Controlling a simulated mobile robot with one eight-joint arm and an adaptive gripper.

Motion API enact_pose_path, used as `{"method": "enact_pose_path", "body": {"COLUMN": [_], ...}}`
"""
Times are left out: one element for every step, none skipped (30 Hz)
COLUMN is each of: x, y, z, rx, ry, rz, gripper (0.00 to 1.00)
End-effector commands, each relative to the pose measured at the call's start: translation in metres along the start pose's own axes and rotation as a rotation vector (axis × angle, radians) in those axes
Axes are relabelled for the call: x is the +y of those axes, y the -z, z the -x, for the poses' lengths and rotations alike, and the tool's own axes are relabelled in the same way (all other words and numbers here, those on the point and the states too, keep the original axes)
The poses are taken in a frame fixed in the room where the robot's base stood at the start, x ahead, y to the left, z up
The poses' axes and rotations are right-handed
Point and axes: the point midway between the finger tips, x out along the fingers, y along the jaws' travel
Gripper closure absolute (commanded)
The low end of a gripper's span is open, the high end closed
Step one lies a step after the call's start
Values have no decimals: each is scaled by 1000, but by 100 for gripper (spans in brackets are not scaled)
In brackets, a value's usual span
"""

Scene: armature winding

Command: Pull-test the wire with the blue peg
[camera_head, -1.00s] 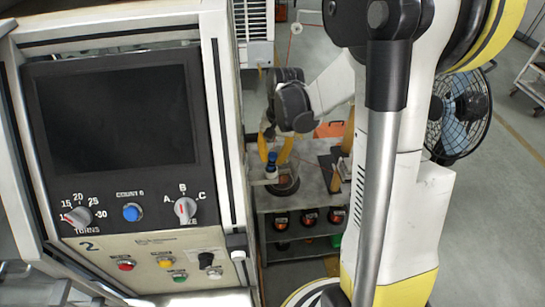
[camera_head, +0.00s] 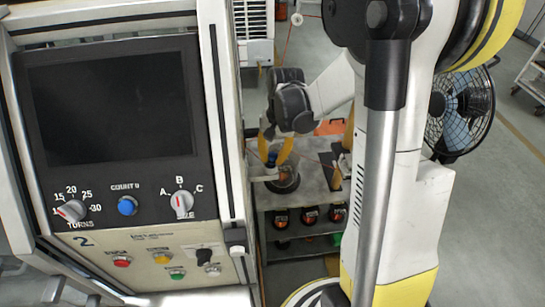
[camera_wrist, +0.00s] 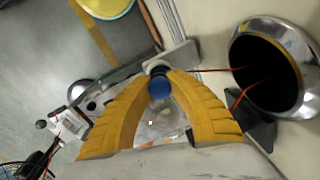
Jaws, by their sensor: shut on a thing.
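My gripper (camera_wrist: 160,76) is shut on the blue peg (camera_wrist: 159,89), with a yellow finger on each side of it. In the head view my gripper (camera_head: 273,163) is low over a grey bench, behind the machine cabinet. The blue peg shows there only as a small patch between the fingers. A thin red wire (camera_wrist: 215,69) runs in the wrist view from near the fingertips to the right, toward a shiny metal ring (camera_wrist: 232,60) with a dark opening. Whether the wire is joined to the peg cannot be told.
The machine cabinet (camera_head: 130,235) with a dark screen and knobs stands close on the left. The grey bench (camera_head: 315,178) has a shelf below with several dark, red-topped items. An orange thing (camera_head: 330,128) lies behind. A fan (camera_head: 460,110) stands at right.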

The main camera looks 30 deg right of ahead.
Motion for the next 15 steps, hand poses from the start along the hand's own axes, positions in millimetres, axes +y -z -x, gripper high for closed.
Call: {"method": "enact_pose_path", "body": {"x": [0, 0, 0, 0, 0, 0, 0, 0, 0, 0, 0, 0, 0, 0, 0], "y": [0, 0, 0, 0, 0, 0, 0, 0, 0, 0, 0, 0, 0, 0, 0], "z": [0, 0, 0, 0, 0, 0, 0, 0, 0, 0, 0, 0, 0, 0, 0], "rx": [0, 0, 0, 0, 0, 0, 0, 0, 0, 0, 0, 0, 0, 0, 0], "ry": [0, 0, 0, 0, 0, 0, 0, 0, 0, 0, 0, 0, 0, 0, 0], "rz": [0, 0, 0, 0, 0, 0, 0, 0, 0, 0, 0, 0, 0, 0, 0], "gripper": [100, 100, 100, 100, 100, 100, 100, 79, 67, 58, 58, 58, 58, 58, 58]}}
